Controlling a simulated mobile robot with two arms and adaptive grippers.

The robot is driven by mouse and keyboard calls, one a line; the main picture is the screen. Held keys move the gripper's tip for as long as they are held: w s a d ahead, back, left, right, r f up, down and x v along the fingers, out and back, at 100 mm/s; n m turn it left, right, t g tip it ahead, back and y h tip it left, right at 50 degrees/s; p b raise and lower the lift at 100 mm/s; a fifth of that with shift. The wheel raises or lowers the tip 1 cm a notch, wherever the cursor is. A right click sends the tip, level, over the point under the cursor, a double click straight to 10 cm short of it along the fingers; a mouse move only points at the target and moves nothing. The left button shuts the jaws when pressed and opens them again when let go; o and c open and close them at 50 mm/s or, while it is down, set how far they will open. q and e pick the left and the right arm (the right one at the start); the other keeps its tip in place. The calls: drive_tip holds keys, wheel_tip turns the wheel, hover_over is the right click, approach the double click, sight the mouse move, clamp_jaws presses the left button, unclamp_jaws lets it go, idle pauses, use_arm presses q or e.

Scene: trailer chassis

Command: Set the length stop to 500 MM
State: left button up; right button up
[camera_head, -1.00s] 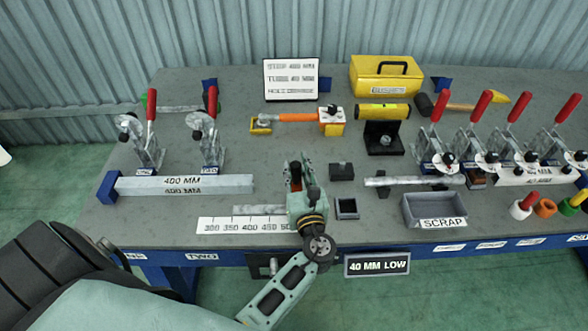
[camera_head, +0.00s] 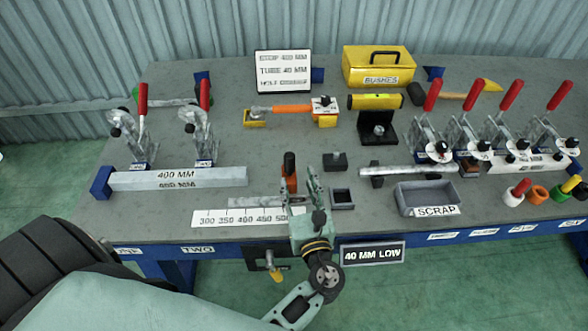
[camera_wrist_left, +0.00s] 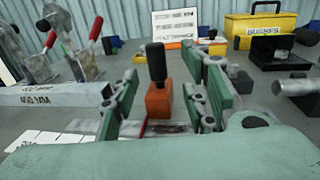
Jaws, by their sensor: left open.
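The length stop is an orange block with a black upright knob (camera_head: 289,175); it also shows in the left wrist view (camera_wrist_left: 158,98). It stands on a metal rail behind the white scale (camera_head: 240,218), marked 300 to 500. The block is near the 500 end; its exact reading cannot be told. My left gripper (camera_head: 302,188) is open at the stop. In the left wrist view its fingers (camera_wrist_left: 165,105) are spread to either side of the block, with a visible gap on the right. My right gripper is not in view.
A 400 MM bar (camera_head: 178,179) lies left, below two red-handled clamps. A small dark open box (camera_head: 342,199) and the grey SCRAP tray (camera_head: 426,196) stand right of my gripper. A white sign (camera_head: 283,71) and a yellow box (camera_head: 379,66) stand at the back.

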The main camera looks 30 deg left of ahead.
use_arm(q)
drive_tip(key=shift+v, duration=1.85)
